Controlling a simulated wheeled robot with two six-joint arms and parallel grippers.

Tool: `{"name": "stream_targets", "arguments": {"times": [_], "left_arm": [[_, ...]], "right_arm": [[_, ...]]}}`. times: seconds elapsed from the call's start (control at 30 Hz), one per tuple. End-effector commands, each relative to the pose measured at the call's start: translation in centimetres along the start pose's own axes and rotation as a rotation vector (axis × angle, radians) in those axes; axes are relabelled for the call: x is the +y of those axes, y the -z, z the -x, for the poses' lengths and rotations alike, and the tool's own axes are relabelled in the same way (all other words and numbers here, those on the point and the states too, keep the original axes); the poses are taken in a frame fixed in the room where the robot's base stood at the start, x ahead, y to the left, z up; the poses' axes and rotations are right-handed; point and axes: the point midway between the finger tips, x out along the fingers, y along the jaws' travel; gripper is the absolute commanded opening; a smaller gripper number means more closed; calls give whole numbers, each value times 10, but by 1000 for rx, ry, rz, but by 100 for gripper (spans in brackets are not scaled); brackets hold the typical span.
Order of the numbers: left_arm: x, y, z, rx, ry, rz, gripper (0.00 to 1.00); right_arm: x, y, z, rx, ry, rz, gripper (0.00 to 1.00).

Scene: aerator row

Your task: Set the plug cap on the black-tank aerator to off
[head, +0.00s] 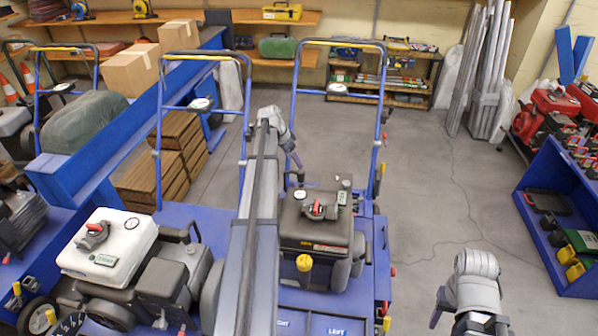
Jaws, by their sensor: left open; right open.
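The black-tank aerator (316,222) stands in the middle of the head view, on a blue frame with a tall handle. Its plug cap (317,209) is a dark knob with a red lever on top of the tank; the markings around it are too small to read. My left arm crosses in front of the aerator's left side. My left gripper (295,163) is open beyond the tank, apart from the cap, and partly hidden by its own wrist. My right gripper (440,310) is at the bottom right, open, partly cut off by the picture edge, and away from the aerator.
A white-tank aerator (110,246) with a similar red-lever cap (93,231) stands close on the left. A yellow-topped knob (304,263) rises in front of the black tank. A blue shelf (562,215) is at the right. The grey floor (425,190) between is clear.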

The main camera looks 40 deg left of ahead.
Motion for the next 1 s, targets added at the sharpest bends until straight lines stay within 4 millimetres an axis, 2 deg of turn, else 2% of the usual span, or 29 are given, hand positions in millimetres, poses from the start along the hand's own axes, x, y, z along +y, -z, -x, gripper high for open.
{"name": "stream_targets", "arguments": {"times": [0.6,1.0], "left_arm": [[0,-1,-71,-1,0,-1,71],[0,0,-76,-1,0,1,71]], "right_arm": [[-6,4,-66,0,-1,0,50],[-6,4,-69,0,-1,0,50]]}}
